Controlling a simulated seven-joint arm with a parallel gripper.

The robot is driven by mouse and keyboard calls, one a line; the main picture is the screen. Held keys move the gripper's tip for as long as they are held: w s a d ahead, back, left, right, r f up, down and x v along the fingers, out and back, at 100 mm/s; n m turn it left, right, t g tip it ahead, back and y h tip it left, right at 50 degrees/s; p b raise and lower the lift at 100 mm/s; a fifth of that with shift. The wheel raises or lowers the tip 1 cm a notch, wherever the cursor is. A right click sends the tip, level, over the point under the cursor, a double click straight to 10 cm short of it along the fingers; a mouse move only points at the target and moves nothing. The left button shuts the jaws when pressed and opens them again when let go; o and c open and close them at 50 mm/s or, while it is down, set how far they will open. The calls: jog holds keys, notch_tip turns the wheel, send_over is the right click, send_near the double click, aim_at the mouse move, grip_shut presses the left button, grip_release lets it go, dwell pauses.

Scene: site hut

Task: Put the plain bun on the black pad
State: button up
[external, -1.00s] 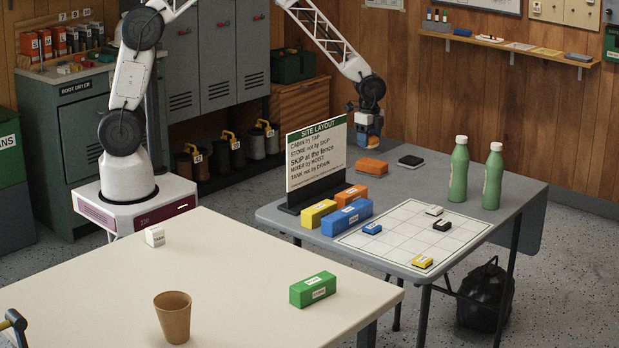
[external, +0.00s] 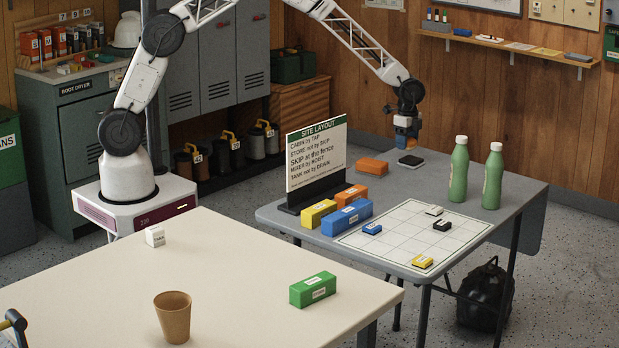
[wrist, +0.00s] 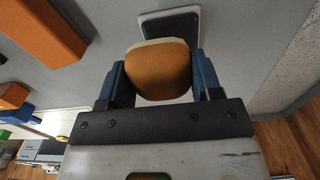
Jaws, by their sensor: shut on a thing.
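The plain bun (wrist: 158,70) is brown on top with a paler edge, and it sits between the two blue fingers of my gripper (wrist: 160,82) in the wrist view. The gripper is shut on it. In the external view my gripper (external: 405,138) hangs above the far end of the grey table, and the bun is small and hard to make out there. The black pad (external: 411,161) lies flat on the table just below my gripper, with a pale border. In the wrist view the pad (wrist: 172,24) shows just beyond the bun, partly hidden by it.
An orange block (external: 371,167) lies left of the pad. Two green bottles (external: 459,170) stand to the right. Bare grey tabletop surrounds the pad.

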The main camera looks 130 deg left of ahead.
aim_at(411, 159)
jog(key=shift+w+a+f, duration=0.1)
jog(key=shift+w+a, duration=0.5)
jog(key=shift+a, duration=0.1)
jog(key=shift+f, duration=0.15)
jog(key=shift+f, duration=1.6)
jog(key=shift+f, duration=0.15)
jog(key=o, duration=0.9)
notch_tip(411, 159, up, 12)
jog(key=shift+r, duration=0.15)
